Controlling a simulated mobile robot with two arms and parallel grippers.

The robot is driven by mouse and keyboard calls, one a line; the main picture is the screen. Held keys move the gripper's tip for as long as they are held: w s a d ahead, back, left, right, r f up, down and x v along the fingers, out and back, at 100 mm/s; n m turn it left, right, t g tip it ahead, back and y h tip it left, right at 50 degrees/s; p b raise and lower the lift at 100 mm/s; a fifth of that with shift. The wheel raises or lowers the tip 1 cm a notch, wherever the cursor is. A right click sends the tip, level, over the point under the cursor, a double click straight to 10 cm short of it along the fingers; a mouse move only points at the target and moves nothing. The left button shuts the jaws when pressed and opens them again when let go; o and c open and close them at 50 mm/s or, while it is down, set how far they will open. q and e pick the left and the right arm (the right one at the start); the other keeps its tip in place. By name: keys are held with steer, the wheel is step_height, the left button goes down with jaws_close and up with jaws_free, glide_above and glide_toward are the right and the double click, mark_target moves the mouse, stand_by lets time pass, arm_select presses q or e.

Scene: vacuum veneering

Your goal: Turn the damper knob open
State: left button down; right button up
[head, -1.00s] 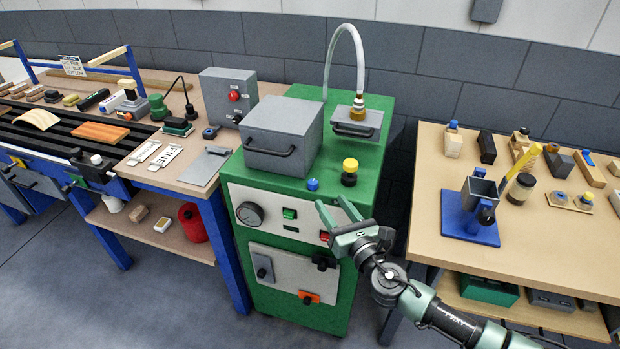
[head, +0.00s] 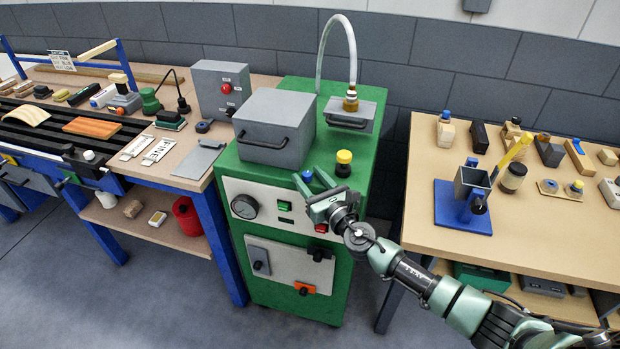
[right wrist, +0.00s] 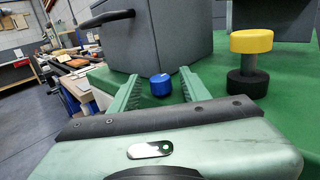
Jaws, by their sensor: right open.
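A small blue knob (head: 306,175) stands on the front of the green cabinet's top; no label shows whether it is the damper knob. My right gripper (head: 309,181) is open and empty at the cabinet's front edge, its fingertips pointing at the blue knob. In the right wrist view the blue knob (right wrist: 160,86) appears between the two open fingers (right wrist: 158,79); I cannot tell whether they touch it. A yellow-topped black knob (head: 343,162) stands to the right; it also shows in the right wrist view (right wrist: 251,42). My left gripper is out of view.
A grey box with a handle (head: 276,125) stands behind the blue knob. A hose fitting on a grey block (head: 350,113) is at the back right. The cabinet front (head: 262,226) carries a gauge and buttons. A table with a blue stand (head: 458,219) is at right.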

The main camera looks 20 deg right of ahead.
jaws_close()
